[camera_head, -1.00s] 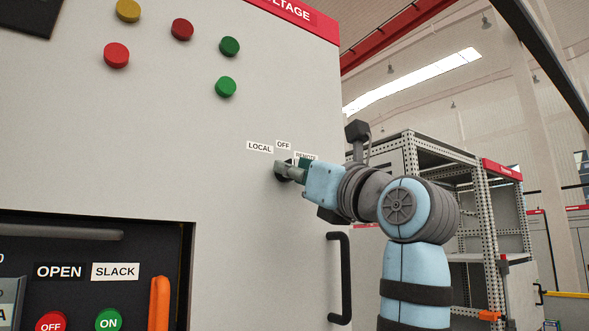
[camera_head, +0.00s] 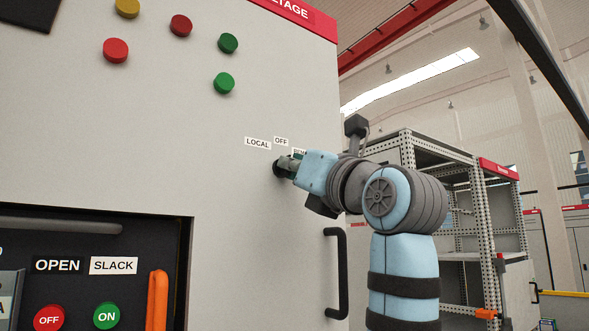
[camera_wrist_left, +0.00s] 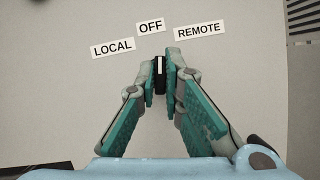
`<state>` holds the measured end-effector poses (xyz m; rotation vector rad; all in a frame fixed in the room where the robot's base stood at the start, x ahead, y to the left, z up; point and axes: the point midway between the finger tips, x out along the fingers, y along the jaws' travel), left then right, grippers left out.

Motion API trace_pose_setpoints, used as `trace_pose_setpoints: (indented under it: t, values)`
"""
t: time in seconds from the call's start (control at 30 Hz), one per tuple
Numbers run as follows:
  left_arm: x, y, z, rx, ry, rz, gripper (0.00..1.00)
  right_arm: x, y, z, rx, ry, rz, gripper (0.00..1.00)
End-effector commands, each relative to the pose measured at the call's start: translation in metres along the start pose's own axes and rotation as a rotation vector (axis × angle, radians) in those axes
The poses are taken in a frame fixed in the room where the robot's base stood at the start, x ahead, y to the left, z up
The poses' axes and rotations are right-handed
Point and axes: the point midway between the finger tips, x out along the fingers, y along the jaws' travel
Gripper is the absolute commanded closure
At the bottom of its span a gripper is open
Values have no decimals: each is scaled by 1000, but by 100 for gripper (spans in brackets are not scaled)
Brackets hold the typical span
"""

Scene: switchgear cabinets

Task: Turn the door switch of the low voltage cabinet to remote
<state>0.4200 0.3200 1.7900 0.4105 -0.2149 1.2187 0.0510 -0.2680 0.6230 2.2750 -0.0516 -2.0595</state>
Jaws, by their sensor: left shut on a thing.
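The door switch (camera_wrist_left: 159,76) is a small black knob with a white mark, on the pale cabinet door below the labels LOCAL (camera_wrist_left: 112,48), OFF (camera_wrist_left: 151,26) and REMOTE (camera_wrist_left: 199,30). Its mark points up in the left wrist view, just right of the middle of OFF. My left gripper (camera_wrist_left: 160,78) is shut on the knob, one teal-padded finger on each side. In the head view my left gripper (camera_head: 283,169) reaches the door from the right, hiding most of the knob and part of the REMOTE label (camera_head: 299,152). My right gripper is not in view.
A black door handle (camera_head: 336,272) stands below my left wrist. Several coloured buttons and lamps (camera_head: 223,83) sit higher on the door. A recessed panel (camera_head: 130,236) with OFF and ON buttons is at lower left. An open rack (camera_head: 470,205) stands behind at right.

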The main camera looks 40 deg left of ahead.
Motion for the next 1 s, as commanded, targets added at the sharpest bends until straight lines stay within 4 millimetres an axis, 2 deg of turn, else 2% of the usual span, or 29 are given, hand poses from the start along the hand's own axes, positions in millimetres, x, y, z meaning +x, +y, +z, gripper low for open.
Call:
trace_pose_setpoints:
  t: [0.6,1.0]
  values:
    - [0,3,0,479,1,-199,100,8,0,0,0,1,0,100]
    - [0,3,1,630,1,-261,100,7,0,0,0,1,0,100]
